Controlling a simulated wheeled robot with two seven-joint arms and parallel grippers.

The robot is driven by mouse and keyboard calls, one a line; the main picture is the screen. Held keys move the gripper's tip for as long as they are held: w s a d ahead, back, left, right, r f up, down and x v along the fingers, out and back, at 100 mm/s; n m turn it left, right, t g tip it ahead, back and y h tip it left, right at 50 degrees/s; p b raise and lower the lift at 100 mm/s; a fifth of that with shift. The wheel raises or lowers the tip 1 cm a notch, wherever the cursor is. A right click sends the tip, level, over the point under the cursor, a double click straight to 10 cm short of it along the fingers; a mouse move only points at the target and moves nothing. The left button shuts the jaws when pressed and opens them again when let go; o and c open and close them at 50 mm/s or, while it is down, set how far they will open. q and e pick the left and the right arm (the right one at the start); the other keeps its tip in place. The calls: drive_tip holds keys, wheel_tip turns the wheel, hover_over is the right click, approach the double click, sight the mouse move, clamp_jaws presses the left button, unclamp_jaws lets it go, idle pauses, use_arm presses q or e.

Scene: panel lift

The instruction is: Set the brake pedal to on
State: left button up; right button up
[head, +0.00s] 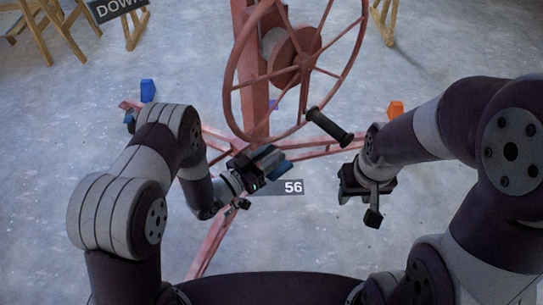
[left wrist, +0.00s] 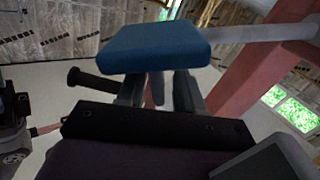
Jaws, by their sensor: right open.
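A blue pad, which looks like the brake pedal (left wrist: 155,47), sits at the end of a grey rod that runs to the right in the left wrist view. In the head view, part of a blue pad (head: 284,168) shows right beside my left gripper (head: 265,167). In the left wrist view my left gripper (left wrist: 158,92) is just below the pad. My right gripper (head: 366,195) is open and empty to the right, over the floor.
A red lift frame with a large spoked wheel (head: 303,63) stands ahead. Its black crank handle (head: 330,127) juts toward my right arm. A blue piece (head: 148,90) and an orange piece (head: 396,109) are at the outer legs. A label (head: 293,187) reads 56. Wooden trestles stand behind.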

use_arm(q)
drive_tip(key=shift+w+d, duration=0.15)
drive_tip(key=shift+d, duration=0.1)
clamp_jaws()
